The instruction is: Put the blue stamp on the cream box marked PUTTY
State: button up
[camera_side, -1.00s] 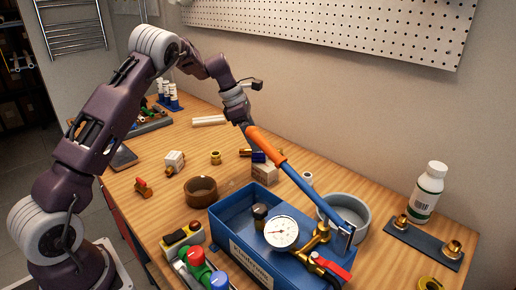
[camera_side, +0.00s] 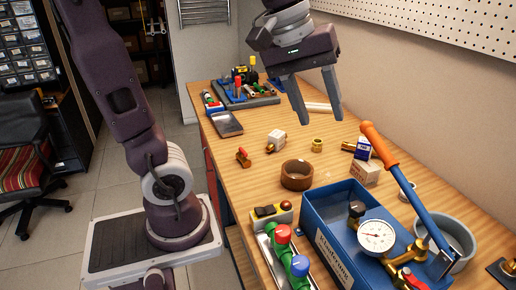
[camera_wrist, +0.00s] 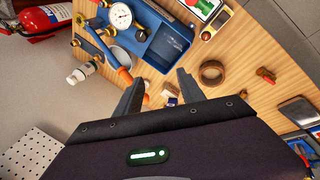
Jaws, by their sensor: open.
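A small blue block with a pale side, which looks like the blue stamp (camera_side: 363,148), shows at the upper edge of a cream box (camera_side: 365,174). I cannot tell whether it rests on the box or stands behind it. Any lettering on the box is too small to read. My gripper (camera_side: 320,119) is open and empty, its fingers pointing down, high above the table and left of the box in the side view. In the wrist view, the blue stamp (camera_wrist: 171,101) shows near the fingers of my gripper (camera_wrist: 159,76), and the box is mostly hidden.

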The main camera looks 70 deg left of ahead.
jog(key=s+d+f+m+t+y, duration=0.1)
jog(key=s+f+m, duration=0.4)
jog(key=s+m, duration=0.4)
jog(key=s, duration=0.3)
jog(key=shift+s+d+y, duration=0.15)
jog(key=shift+d+y, duration=0.25)
jog(key=o, duration=0.4)
